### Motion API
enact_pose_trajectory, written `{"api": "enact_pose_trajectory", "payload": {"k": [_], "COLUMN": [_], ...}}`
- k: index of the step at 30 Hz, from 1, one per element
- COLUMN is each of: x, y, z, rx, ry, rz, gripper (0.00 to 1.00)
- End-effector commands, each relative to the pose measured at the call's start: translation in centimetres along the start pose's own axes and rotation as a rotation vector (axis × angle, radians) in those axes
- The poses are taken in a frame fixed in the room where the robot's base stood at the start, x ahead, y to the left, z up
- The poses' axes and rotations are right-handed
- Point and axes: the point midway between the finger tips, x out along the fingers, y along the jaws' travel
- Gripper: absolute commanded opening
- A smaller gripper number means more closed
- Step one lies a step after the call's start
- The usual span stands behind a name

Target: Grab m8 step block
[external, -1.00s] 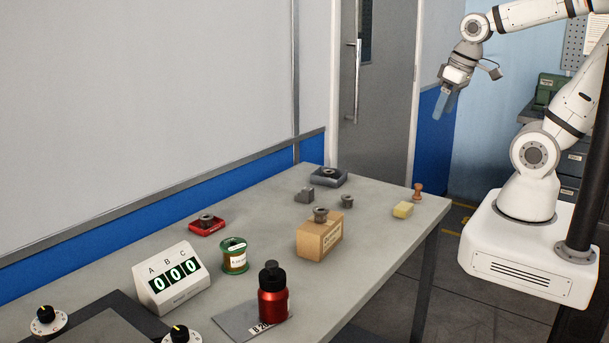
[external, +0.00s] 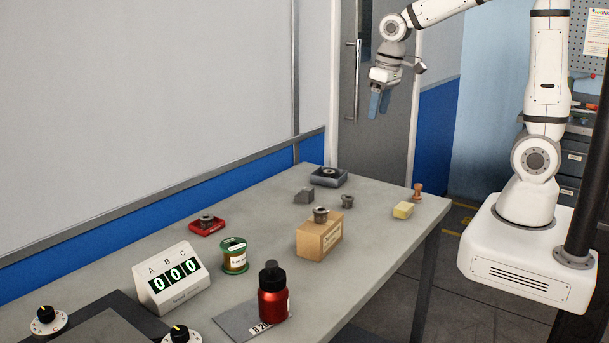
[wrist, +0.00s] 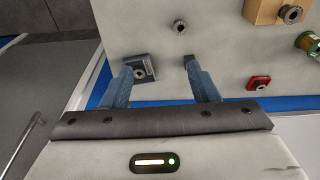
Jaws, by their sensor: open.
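The step block (external: 304,196), a small grey stepped piece, sits on the bench near its far end, just left of and in front of the dark tray. In the wrist view I cannot clearly tell it from the right finger, whose tip seems to cover it. My gripper (external: 379,103) is high above the bench's far end, to the right of the block, with its fingers pointing down. In the wrist view my gripper (wrist: 157,66) has its blue fingers wide apart with nothing held between them.
The dark tray (external: 328,177) with a ring piece and a small grey bushing (external: 347,201) lie close to the block. Nearer are a wooden block (external: 320,240), red tray (external: 207,226), green spool (external: 234,257) and red bottle (external: 272,295).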

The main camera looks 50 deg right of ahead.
Motion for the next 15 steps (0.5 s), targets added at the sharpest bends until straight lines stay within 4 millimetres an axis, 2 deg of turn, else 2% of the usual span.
{"api": "enact_pose_trajectory", "payload": {"k": [1, 3, 9, 15], "x": [1.6, 3.4, 9.8, 16.2], "y": [-0.6, -1.5, -4.4, -7.1], "z": [-1.7, -3.9, -9.4, -12.9], "rx": [-0.009, -0.019, -0.044, -0.065], "ry": [-0.021, -0.041, -0.099, -0.145], "rz": [-0.001, -0.003, -0.004, -0.003], "gripper": [0.55, 0.55, 0.55, 0.55]}}
